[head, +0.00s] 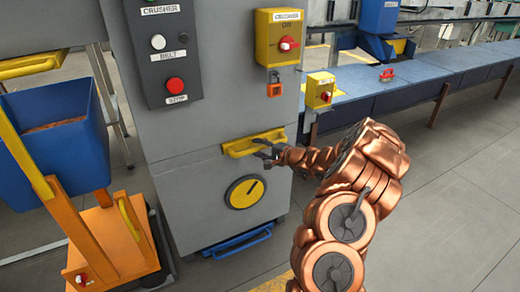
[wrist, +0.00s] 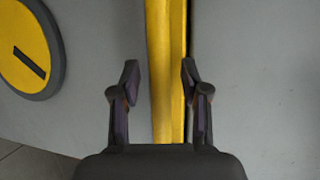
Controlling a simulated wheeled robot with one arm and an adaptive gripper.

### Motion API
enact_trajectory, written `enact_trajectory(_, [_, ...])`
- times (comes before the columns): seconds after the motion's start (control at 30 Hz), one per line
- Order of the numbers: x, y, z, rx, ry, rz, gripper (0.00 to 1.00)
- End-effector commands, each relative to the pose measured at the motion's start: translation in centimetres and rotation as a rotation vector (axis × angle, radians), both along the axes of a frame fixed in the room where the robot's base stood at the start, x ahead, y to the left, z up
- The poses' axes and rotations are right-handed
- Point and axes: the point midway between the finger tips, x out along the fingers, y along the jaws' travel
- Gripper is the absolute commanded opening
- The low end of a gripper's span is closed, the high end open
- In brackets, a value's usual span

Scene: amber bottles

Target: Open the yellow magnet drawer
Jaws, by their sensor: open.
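The yellow magnet drawer (head: 240,145) is a shallow yellow front on the grey machine cabinet, above a round yellow dial (head: 244,191). It looks closed against the cabinet face. My gripper (head: 262,150) is in front of the drawer's right part, and the fingers overlap it in the head view. In the wrist view the yellow drawer (wrist: 166,70) runs as a band between the two open fingers of my gripper (wrist: 160,75). The fingers stand on either side of it with gaps. I cannot tell whether they touch it.
A blue handle (head: 237,243) sits low on the cabinet, below the dial. A control panel (head: 163,50) with buttons and a yellow switch box (head: 279,37) are above. An orange cart (head: 112,243) with a blue bin (head: 55,145) stands left. Floor at right is clear.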

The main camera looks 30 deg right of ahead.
Motion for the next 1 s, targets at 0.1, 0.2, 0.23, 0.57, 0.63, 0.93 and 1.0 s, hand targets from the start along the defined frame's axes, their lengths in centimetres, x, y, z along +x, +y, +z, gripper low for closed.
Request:
enact_trajectory(0.1, [-0.01,-0.02,0.02,0.000,0.000,0.000,0.46])
enact_trajectory(0.2, [-0.02,-0.02,0.02,-0.001,0.000,0.000,0.39])
enact_trajectory(0.23, [-0.02,-0.02,0.03,-0.001,0.000,0.000,0.36])
enact_trajectory(0.57, [-0.03,-0.03,0.04,-0.001,0.000,0.000,0.02])
enact_trajectory(0.63, [-0.03,-0.03,0.04,-0.001,0.000,0.000,0.00])
enact_trajectory(0.93, [-0.04,-0.03,0.02,-0.001,0.001,0.000,0.00])
enact_trajectory(1.0, [-0.04,-0.03,0.01,-0.001,0.001,0.000,0.00])
